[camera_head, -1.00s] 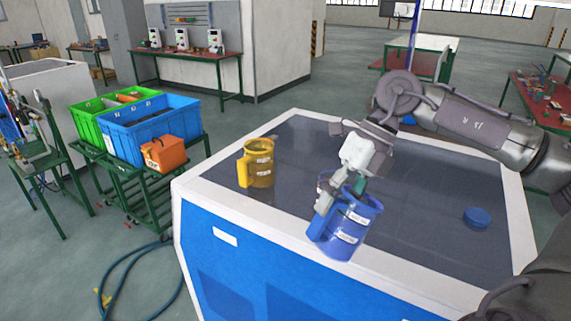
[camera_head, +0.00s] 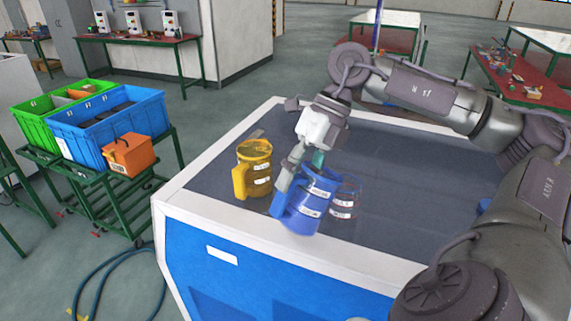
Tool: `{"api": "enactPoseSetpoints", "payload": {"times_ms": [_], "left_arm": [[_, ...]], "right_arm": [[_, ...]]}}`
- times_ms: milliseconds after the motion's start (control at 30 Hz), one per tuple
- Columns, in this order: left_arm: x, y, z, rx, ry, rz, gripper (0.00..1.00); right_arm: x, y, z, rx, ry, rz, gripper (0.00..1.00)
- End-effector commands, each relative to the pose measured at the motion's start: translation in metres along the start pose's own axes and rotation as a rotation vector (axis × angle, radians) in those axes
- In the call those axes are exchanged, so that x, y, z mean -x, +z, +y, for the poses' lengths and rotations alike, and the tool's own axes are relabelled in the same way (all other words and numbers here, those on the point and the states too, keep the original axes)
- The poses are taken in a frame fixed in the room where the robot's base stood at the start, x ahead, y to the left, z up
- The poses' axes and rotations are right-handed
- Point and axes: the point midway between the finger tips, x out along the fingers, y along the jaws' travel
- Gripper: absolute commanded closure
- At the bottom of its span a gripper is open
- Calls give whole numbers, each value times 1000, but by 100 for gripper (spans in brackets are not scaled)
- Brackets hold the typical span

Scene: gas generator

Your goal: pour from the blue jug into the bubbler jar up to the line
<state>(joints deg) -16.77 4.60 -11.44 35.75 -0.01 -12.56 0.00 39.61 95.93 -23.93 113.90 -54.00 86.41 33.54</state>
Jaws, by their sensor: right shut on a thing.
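My right gripper (camera_head: 293,178) is shut on the blue jug (camera_head: 312,207) at its handle side, on the jug's left. The jug is near the front edge of the table, tilted a little to the right in the picture. Its inside and liquid level cannot be made out. A clear jar (camera_head: 346,198) with white labels, which looks like the bubbler jar, stands just behind and right of the jug, partly hidden by it. Its line and contents are too small to tell. My left gripper is out of view.
A yellow jug (camera_head: 257,171) stands left of the blue jug on the dark table top (camera_head: 400,225). Green and blue crates (camera_head: 107,132) and an orange box (camera_head: 128,155) stand on a rack at left.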

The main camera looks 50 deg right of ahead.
Motion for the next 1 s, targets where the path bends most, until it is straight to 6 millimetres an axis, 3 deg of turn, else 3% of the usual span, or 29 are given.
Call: {"api": "enactPoseSetpoints", "payload": {"times_ms": [400, 1000], "left_arm": [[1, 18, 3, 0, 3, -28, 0], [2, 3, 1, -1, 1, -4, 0]], "right_arm": [[0, 1, 4, 1, 17, -1, 100], [0, 2, 11, 2, 45, 0, 100]]}}
